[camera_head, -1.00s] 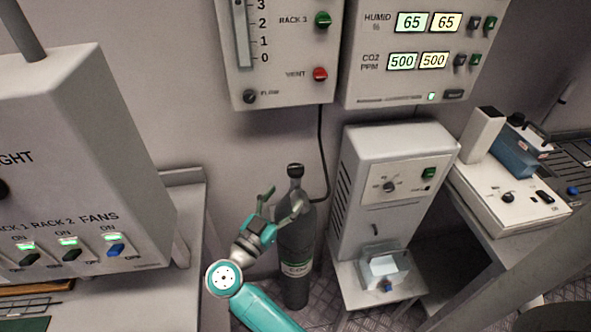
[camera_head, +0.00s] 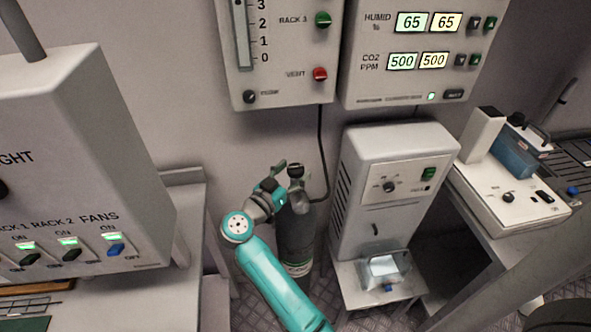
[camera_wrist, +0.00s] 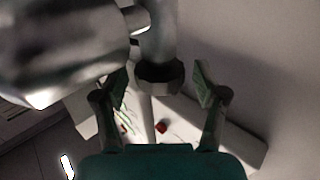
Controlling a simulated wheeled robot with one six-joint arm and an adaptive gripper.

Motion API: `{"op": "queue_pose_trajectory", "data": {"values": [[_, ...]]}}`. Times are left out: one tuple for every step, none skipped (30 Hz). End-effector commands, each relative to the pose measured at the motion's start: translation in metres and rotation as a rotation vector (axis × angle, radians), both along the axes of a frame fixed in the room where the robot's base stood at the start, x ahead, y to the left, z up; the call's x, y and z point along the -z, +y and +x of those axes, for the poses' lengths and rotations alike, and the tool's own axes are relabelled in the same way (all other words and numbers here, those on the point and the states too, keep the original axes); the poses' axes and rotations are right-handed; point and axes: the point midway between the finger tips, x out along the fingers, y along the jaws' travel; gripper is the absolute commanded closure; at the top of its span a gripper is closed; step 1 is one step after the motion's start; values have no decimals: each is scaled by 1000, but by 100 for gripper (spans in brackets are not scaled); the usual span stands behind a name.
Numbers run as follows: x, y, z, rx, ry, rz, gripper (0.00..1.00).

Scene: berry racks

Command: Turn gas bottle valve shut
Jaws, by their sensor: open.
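The dark grey gas bottle (camera_head: 298,243) stands upright on the floor against the wall, with a pale label low on its side. Its dark round valve knob (camera_head: 296,171) tops the neck. In the wrist view the bottle (camera_wrist: 60,45) appears as a large grey shape at upper left. The valve knob (camera_wrist: 160,74) is a dark faceted piece at centre. My gripper (camera_head: 289,184) is at the bottle's top, just left of and around the neck area. In the wrist view my gripper (camera_wrist: 160,84) is open, its fingers on either side of the knob, with visible gaps.
A dark hose (camera_head: 321,150) runs from the control panel (camera_head: 285,90) down to the bottle. A white cabinet unit (camera_head: 385,220) stands close to the right. A bench (camera_head: 185,220) and switch box (camera_head: 90,170) are at the left.

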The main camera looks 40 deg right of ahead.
Motion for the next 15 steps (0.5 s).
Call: {"op": "queue_pose_trajectory", "data": {"values": [[0,-5,1,1,0,-1,28],[0,-7,1,1,0,-1,28],[0,-9,2,1,0,-1,28],[0,-10,2,1,0,-1,28],[0,-11,2,1,0,-1,28],[0,-12,2,1,0,-1,28],[0,-12,2,0,0,-1,28],[0,-12,2,0,0,-1,28],[0,-12,2,0,0,-1,28],[0,-12,2,0,0,-1,28],[0,-12,2,0,0,-1,28],[0,-12,2,0,0,-1,28],[0,-12,2,0,0,-1,28],[0,-12,2,0,0,-1,31],[0,-12,2,0,0,-1,41]]}}
